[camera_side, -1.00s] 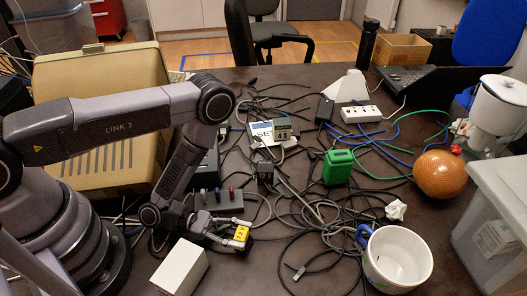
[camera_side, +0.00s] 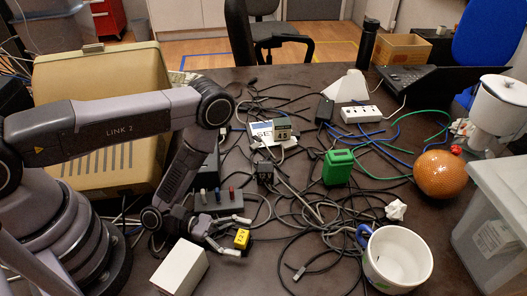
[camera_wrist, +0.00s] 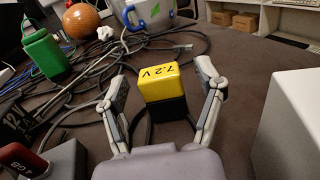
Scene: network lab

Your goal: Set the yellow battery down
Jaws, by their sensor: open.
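The yellow battery (camera_side: 241,238), with a black lower part and "7.2 V" on its top, stands upright on the dark table. In the wrist view the battery (camera_wrist: 163,85) sits between the two fingers, with a gap on each side. My gripper (camera_side: 227,238) is open around it, and its fingertips show to either side in the wrist view (camera_wrist: 163,82). The fingers appear clear of the battery.
A white box (camera_side: 180,268) stands close beside my gripper. Loose black cables (camera_side: 310,215) cover the table to the right, with a white mug (camera_side: 397,258) and a green canister (camera_side: 338,167) beyond.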

